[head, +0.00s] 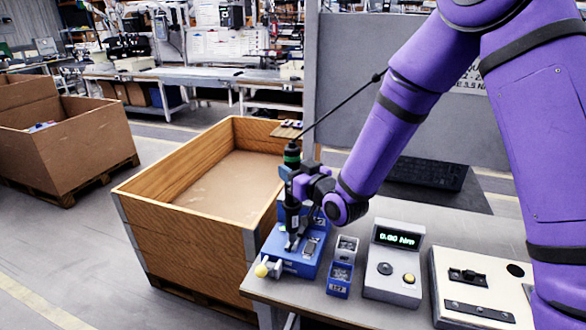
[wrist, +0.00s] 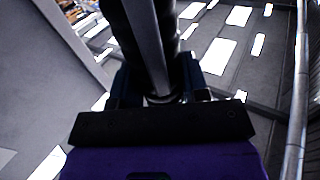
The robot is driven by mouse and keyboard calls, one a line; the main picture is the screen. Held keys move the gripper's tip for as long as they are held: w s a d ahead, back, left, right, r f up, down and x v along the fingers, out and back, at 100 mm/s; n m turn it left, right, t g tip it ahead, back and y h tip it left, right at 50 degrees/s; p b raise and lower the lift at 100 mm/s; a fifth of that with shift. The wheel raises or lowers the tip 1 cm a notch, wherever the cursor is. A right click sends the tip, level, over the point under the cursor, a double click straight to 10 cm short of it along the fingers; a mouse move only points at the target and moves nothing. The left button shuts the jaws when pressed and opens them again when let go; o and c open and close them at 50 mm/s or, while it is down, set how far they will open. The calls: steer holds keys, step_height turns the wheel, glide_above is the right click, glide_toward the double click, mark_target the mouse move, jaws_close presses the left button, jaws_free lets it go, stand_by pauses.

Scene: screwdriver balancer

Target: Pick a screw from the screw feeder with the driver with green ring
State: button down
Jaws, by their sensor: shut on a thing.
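My gripper (head: 296,188) is shut around the body of the driver with green ring (head: 291,158). The driver stands about upright, with its green ring above my jaws and a dark cable or rod running up to the right from its top. In the wrist view its dark body (wrist: 158,45) rises between my fingers (wrist: 160,90). The blue screw feeder (head: 312,262) sits at the table's left corner, below my gripper. The driver's lower part is over the feeder; I cannot tell whether its tip touches it. No screw can be made out.
A yellow ball knob (head: 262,271) sticks out at the feeder's front left. To the right stand small blue-fronted boxes (head: 340,278), a meter reading 0.00 Nm (head: 396,240) and a cream fixture (head: 470,285). A large wooden crate (head: 185,235) stands left of the table.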

steer(key=shift+f, duration=0.7)
stand_by(0.8)
steer(key=shift+r, duration=0.15)
